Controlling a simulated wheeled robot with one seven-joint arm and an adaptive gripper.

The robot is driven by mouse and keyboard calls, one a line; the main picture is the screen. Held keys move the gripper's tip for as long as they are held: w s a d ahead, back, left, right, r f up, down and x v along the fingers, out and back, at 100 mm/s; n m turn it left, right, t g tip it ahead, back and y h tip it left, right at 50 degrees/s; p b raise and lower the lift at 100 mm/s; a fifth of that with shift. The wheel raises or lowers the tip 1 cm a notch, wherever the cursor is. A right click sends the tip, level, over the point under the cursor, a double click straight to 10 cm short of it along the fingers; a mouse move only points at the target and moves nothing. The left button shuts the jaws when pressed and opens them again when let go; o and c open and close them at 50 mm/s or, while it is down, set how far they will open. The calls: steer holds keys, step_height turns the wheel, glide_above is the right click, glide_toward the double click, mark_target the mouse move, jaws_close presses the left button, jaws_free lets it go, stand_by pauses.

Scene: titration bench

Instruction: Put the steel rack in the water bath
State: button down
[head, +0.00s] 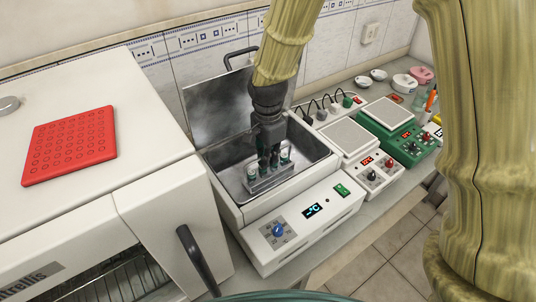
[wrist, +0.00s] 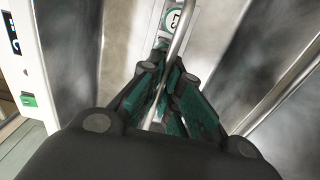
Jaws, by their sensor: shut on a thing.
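The water bath (head: 310,230) is a white box with a steel basin, a blue knob and a small display, and its steel lid (head: 218,105) stands open at the back. The steel rack (head: 268,184), holding small labelled bottles, is down inside the basin. My gripper (head: 270,158) reaches into the basin from above and is shut on the rack's handle. In the wrist view, the thin steel handle (wrist: 178,45) runs between the fingers (wrist: 165,100), with one bottle label beyond. I cannot tell whether the rack touches the basin floor.
A white oven (head: 90,120) with a red perforated mat (head: 70,145) on top stands close at the left. White (head: 365,165) and green (head: 390,125) hotplates stand to the right. White dishes (head: 370,77) and a pink-lidded pot (head: 421,75) sit farther back.

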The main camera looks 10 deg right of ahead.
steer(key=c, duration=2.1)
jaws_free()
steer(key=shift+f, duration=0.15)
steer(key=o, duration=0.5)
steer(key=shift+c, duration=0.2)
step_height(320, 180, up, 12)
steer(key=b, duration=0.2)
steer(key=shift+r, duration=0.2)
